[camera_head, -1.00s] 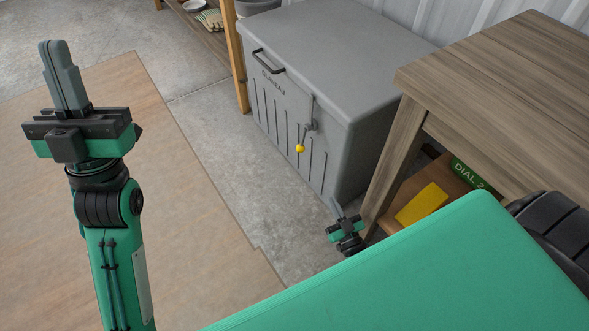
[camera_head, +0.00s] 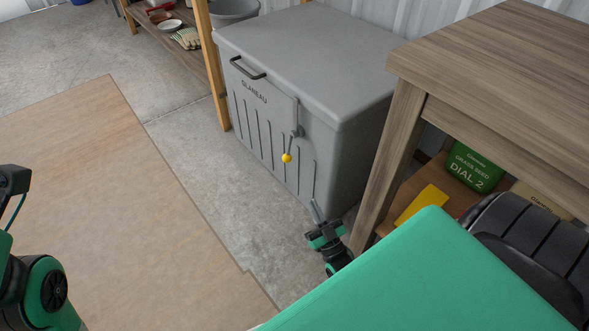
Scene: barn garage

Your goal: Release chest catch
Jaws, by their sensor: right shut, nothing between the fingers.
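The grey chest (camera_head: 335,60) stands with its lid down near the back wall. Its catch (camera_head: 296,134) is on the front face near the right corner, a small lever with a yellow ball knob (camera_head: 287,158) hanging at its lower end. My right gripper (camera_head: 315,212) is low in front of the chest's right corner, below and right of the knob and apart from it. Its fingers are together and empty. Of my left arm only a green and black part shows at the left edge; its gripper is out of view.
A wooden table (camera_head: 500,50) stands close on the right, its leg (camera_head: 388,165) beside my right gripper. A yellow item (camera_head: 420,204) and a green grass seed box (camera_head: 472,168) sit on its lower shelf. A wooden rack (camera_head: 175,42) stands back left.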

